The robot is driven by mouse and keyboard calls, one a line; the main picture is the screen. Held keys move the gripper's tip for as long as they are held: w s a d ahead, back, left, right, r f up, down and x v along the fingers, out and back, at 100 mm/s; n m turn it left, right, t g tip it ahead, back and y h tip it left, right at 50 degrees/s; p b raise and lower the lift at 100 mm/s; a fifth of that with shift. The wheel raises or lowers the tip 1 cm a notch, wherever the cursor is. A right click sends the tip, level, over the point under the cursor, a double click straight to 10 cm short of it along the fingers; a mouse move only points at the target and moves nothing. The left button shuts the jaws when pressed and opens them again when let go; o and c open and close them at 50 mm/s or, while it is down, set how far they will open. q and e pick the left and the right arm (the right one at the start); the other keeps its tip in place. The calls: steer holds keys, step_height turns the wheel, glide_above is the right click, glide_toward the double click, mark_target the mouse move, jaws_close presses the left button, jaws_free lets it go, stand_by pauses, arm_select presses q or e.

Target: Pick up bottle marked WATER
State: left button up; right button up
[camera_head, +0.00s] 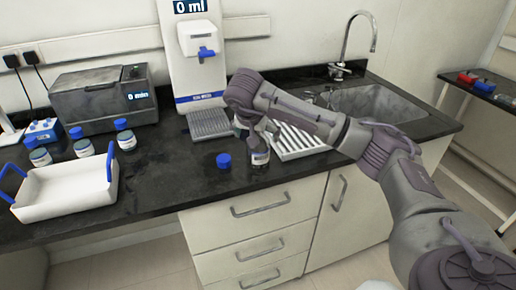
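A small bottle (260,157) with a pale label stands upright near the counter's front edge, and its upper part is partly hidden by my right gripper. I see no blue cap on it, and its label is too small to read. My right gripper (259,137) points down right at the bottle's top; whether its fingers are open or shut on it is unclear. Three blue-capped bottles stand at the left: one by the tray (41,157), one in the middle (83,147) and one by the grey machine (126,139). Their labels are unreadable. My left gripper is not in view.
A loose blue cap (224,160) lies left of the bottle. A white tray (66,193) with blue handles, a grey machine (104,98), a blue rack (42,131) and a white dispenser (196,70) stand leftward. A ribbed white drainer (297,144) and sink (375,100) lie rightward.

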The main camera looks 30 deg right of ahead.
steer(key=p+x, duration=0.1)
steer(key=x, duration=0.3)
steer(key=shift+f, duration=0.3)
steer(key=shift+c, duration=0.3)
steer(key=c, duration=1.3)
